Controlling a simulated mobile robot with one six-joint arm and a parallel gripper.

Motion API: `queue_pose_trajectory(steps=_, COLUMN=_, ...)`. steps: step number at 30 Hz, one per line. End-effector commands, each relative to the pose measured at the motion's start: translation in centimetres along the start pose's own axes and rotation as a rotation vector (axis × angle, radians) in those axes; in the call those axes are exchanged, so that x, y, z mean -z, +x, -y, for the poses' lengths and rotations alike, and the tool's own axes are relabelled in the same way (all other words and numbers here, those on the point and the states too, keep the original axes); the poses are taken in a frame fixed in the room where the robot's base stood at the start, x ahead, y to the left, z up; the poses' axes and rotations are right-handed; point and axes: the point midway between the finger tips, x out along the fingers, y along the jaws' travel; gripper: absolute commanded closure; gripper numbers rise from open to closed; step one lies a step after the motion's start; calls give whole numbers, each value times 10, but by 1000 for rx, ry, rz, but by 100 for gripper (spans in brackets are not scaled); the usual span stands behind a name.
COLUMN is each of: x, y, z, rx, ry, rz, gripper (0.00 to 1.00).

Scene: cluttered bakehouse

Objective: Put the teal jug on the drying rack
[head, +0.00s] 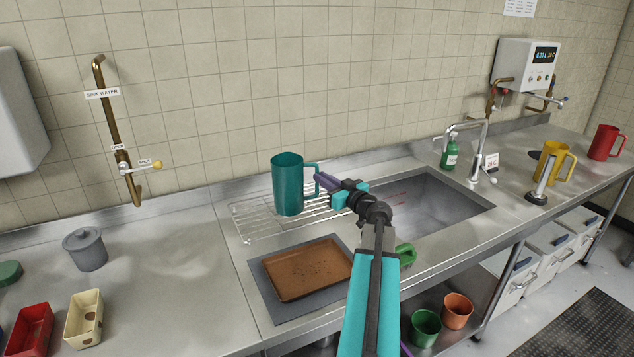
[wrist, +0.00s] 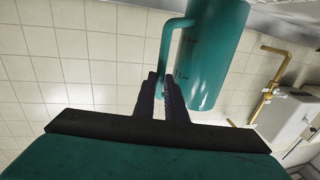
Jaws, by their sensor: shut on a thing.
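The teal jug (head: 288,185) is upright over the wire drying rack (head: 250,232), with its handle on the right. It also shows in the wrist view (wrist: 213,50). My gripper (head: 319,182) is shut on the jug's handle from the right; its dark fingers (wrist: 163,98) meet at the handle in the wrist view. The jug hides part of the rack. I cannot tell whether its base touches the wires or is slightly above them.
A brown tray (head: 312,268) on a grey mat lies in front of the rack. The sink (head: 440,200) is to the right, with a tap (head: 482,140) and a green bottle (head: 450,153). A grey lidded pot (head: 85,250) stands left. Yellow (head: 552,163) and red (head: 604,143) jugs stand far right.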

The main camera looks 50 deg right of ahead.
Motion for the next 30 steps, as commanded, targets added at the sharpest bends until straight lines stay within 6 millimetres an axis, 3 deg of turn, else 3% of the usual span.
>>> queue_pose_trajectory(steps=12, x=-4, y=46, z=-11, rx=1, ry=1, rz=0, gripper=100)
queue_pose_trajectory(steps=30, x=-11, y=49, z=-11, rx=1, ry=3, rz=0, gripper=100)
